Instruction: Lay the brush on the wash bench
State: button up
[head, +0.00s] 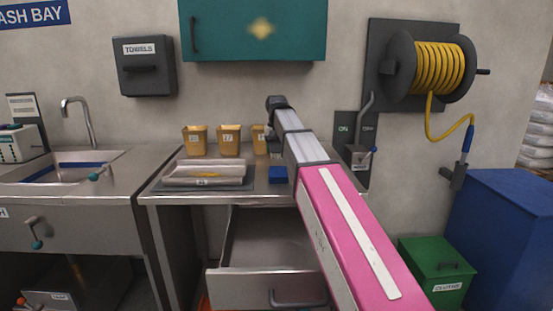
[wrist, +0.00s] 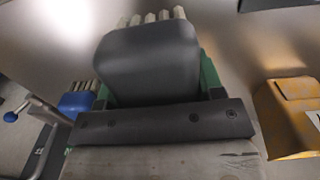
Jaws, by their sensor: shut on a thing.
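My gripper (head: 274,148) is at the end of my pink and grey arm, over the back of the steel wash bench (head: 150,191). A blue thing (head: 278,174), likely the same brush, shows below my gripper in the head view.
Yellow tubs (head: 195,140) stand along the bench's back, one close to my gripper (wrist: 290,115). A drawer (head: 266,285) is open below. A blue-knobbed valve (head: 368,158) is right, a sink (head: 65,172) left.

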aim_at(277, 164)
jog(key=shift+f, duration=1.9)
jog(key=shift+f, duration=0.1)
jog(key=o, duration=1)
notch_tip(277, 164, up, 12)
jog(key=shift+r, duration=0.15)
